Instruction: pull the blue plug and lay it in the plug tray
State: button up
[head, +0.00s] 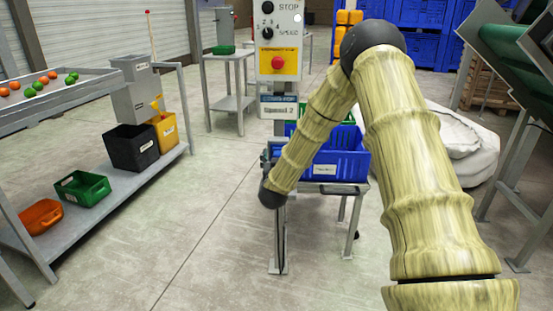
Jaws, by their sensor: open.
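I cannot make out a blue plug in the head view. No tray can be read as the plug tray. A blue bin (350,163) with a small white label, too small to read, stands on a low metal stand in the middle, partly behind my forearm. My arm comes in from the right, bends at a black elbow and reaches down to a black wrist joint beside that bin. My gripper (267,158) shows only as a small grey shape just above the wrist, at the stand's left end, mostly hidden. It is open, and nothing shows held in it.
A control box (279,40) with black knobs and a red button stands on a post behind. A rack at left bears a black bin (134,147), a yellow bin (163,131), a green bin (82,187) and an orange bin (40,216). The floor between is clear.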

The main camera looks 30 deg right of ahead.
dwell(0.7)
grip_shut()
jog(key=shift+s, duration=0.1)
jog(key=shift+a, duration=0.1)
jog(key=shift+p+v, duration=0.75)
jog(key=shift+v, duration=2.05)
jog(key=shift+s, duration=0.1)
